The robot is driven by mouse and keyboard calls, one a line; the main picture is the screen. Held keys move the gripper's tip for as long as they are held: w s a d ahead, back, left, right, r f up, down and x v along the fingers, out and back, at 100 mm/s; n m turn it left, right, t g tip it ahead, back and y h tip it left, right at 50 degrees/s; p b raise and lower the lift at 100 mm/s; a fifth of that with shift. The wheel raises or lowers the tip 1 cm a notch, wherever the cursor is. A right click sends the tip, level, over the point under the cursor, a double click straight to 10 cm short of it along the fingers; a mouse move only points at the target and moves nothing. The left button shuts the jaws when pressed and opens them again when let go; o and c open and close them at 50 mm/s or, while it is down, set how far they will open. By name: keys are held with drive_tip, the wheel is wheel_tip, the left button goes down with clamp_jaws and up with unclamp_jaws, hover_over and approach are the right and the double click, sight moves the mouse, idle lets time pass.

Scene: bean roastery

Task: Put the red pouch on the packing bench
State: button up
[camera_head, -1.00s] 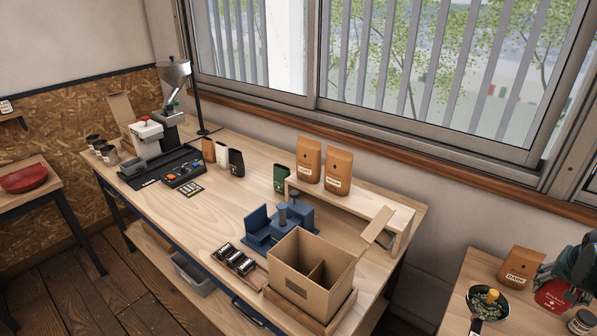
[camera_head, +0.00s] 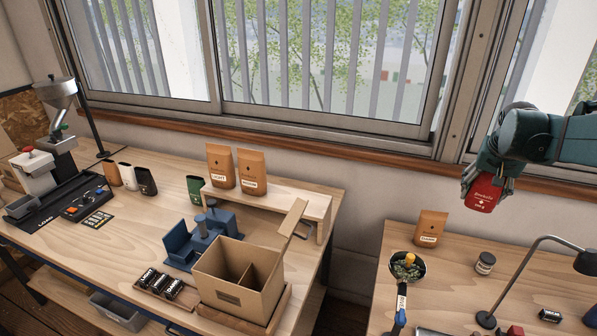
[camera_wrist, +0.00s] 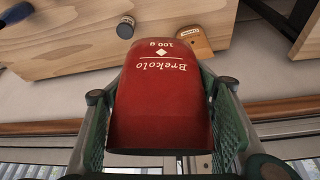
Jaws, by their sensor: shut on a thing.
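The red pouch (camera_head: 482,193), labelled Brekolo 100 g, hangs in my gripper (camera_head: 485,182) above the back of the right-hand table. In the wrist view the red pouch (camera_wrist: 158,95) sits between the two green fingers of my gripper (camera_wrist: 160,125), which are shut on its sides. The packing bench (camera_head: 130,232) is the long wooden bench at the left and middle, apart from the pouch. An open cardboard box (camera_head: 225,292) with a divider stands at its right front.
The bench also holds a blue fixture (camera_head: 180,245), a raised wooden shelf (camera_head: 300,205) with two brown bags, and a grinder (camera_head: 50,160). A gap separates the tables.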

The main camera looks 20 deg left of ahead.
drive_tip(key=shift+a+r, duration=0.55)
drive_tip(key=shift+r, duration=0.25)
drive_tip(key=s+a+n+p, duration=0.15)
drive_tip(key=a+p, duration=0.45)
drive_tip(key=a, duration=2.9)
drive_tip(key=s+a+p, duration=0.2)
drive_tip(key=s+a, duration=0.3)
drive_tip(key=a, duration=0.5)
drive_tip(key=s+a+p, duration=0.1)
drive_tip(key=s+a, duration=0.5)
drive_tip(key=a, duration=0.4)
drive_tip(key=s+a+p, duration=0.2)
drive_tip(key=s+a, duration=0.3)
drive_tip(key=a, duration=0.6)
drive_tip(key=shift+n+y, duration=0.25)
drive_tip(key=shift+y, duration=0.15)
wheel_tip(320, 180, down, 4)
drive_tip(key=shift+d+f, duration=0.1)
drive_tip(key=shift+f, duration=0.55)
drive_tip(key=shift+c, duration=0.2)
wheel_tip(320, 180, down, 14)
drive_tip(key=shift+b, duration=0.55)
